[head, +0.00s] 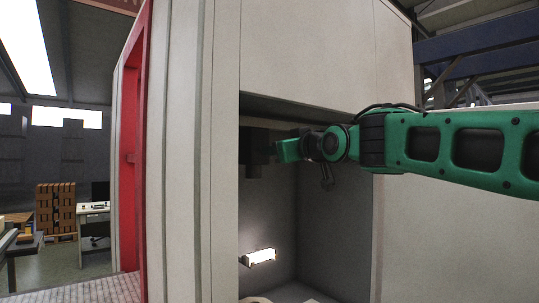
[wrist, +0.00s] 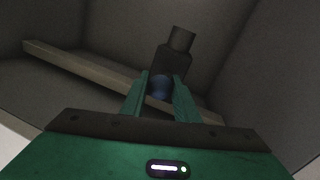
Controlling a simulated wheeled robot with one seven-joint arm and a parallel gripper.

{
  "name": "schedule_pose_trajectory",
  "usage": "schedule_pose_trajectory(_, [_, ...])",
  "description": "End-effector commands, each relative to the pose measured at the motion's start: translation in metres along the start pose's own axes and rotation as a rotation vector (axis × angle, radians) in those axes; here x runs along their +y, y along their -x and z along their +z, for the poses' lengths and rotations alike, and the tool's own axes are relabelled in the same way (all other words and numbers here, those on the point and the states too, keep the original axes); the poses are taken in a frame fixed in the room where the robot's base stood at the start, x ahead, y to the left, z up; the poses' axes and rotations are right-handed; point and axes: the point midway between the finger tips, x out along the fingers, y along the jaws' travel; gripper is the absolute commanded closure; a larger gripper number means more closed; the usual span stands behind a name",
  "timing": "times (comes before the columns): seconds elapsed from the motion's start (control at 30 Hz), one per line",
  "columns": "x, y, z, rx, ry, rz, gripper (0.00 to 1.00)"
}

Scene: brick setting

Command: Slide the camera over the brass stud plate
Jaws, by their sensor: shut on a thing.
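The camera (head: 253,146) is a dark, blocky body in the upper left of the recess, just under its top edge. In the wrist view the dark camera (wrist: 174,62) has a short cylinder at its far end and a bluish round part near my fingers. My gripper (head: 283,149) reaches in from the right with its green fingers at the camera. In the wrist view the fingers of my gripper (wrist: 160,82) are shut on the camera's near end. I cannot make out the brass stud plate in either view.
The recess has a pale left wall (head: 221,180) and a grey inner wall (head: 335,235). A lit lamp (head: 258,257) sits low inside. A pale ledge (wrist: 85,68) crosses behind the fingers in the wrist view. Open space lies below my gripper.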

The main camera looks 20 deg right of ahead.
Motion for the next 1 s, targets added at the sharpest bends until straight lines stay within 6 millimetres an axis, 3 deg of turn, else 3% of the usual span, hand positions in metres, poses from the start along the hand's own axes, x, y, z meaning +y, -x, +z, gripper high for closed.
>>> schedule_pose_trajectory(0.37, [-0.003,0.001,0.0,-0.001,0.001,-0.005,1.0])
schedule_pose_trajectory(0.4, [-0.003,0.001,0.0,-0.001,0.001,-0.005,0.7])
schedule_pose_trajectory(0.47, [-0.003,0.001,0.0,-0.001,0.001,-0.005,0.56])
schedule_pose_trajectory(0.5, [-0.003,0.001,0.0,-0.001,0.001,-0.004,0.54])
schedule_pose_trajectory(0.83, [0.001,0.004,0.0,0.0,0.001,0.002,0.54])
schedule_pose_trajectory(1.0, [0.001,0.021,0.0,0.0,0.001,0.003,0.54])
